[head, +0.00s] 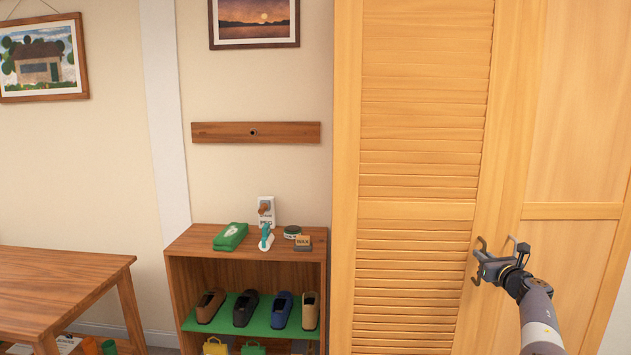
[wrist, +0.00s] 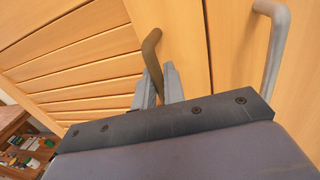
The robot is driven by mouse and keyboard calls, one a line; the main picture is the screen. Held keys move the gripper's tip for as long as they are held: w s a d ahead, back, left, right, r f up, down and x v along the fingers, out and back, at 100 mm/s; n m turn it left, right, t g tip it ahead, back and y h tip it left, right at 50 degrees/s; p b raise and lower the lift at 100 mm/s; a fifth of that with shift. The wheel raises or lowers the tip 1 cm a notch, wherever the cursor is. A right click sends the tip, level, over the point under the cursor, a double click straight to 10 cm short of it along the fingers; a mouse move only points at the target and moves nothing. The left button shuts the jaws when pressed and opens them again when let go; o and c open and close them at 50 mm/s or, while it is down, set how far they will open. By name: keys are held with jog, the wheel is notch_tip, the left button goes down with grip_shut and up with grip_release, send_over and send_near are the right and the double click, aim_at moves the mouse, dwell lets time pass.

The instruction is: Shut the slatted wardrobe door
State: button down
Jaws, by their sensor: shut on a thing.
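The slatted wardrobe door (head: 418,150) is light wood and fills the right-centre of the head view; its slats also show in the wrist view (wrist: 75,65). It looks about level with the plain panelled door (head: 575,110) on its right, though I cannot tell whether a small gap stands open. The slatted door's bronze handle (wrist: 151,45) runs down between my fingers in the wrist view. My gripper (head: 478,272) is shut on this handle at the door's right edge. The handle's lower part is hidden behind the fingers and gripper body.
The plain door's grey handle (wrist: 278,45) is close to the right of my gripper. A low shoe shelf (head: 178,285) with small items on top stands left of the wardrobe. A wooden table (head: 60,275) is farther left.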

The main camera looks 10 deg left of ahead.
jog(key=shift+w+r+p, duration=0.1)
jog(key=shift+w+p, duration=0.45)
jog(key=shift+p, duration=1.2)
jog(key=shift+w+y+p, duration=0.1)
jog(key=shift+y+p, duration=0.2)
jog(key=shift+p, duration=0.15)
jog(key=c, duration=1.6)
grip_release()
jog(key=shift+c, duration=0.2)
jog(key=shift+d+f, duration=0.1)
jog(key=shift+f, duration=0.1)
jog(key=b+v, duration=0.5)
jog(key=v, duration=0.5)
jog(key=shift+s, duration=0.4)
jog(key=shift+r, duration=0.1)
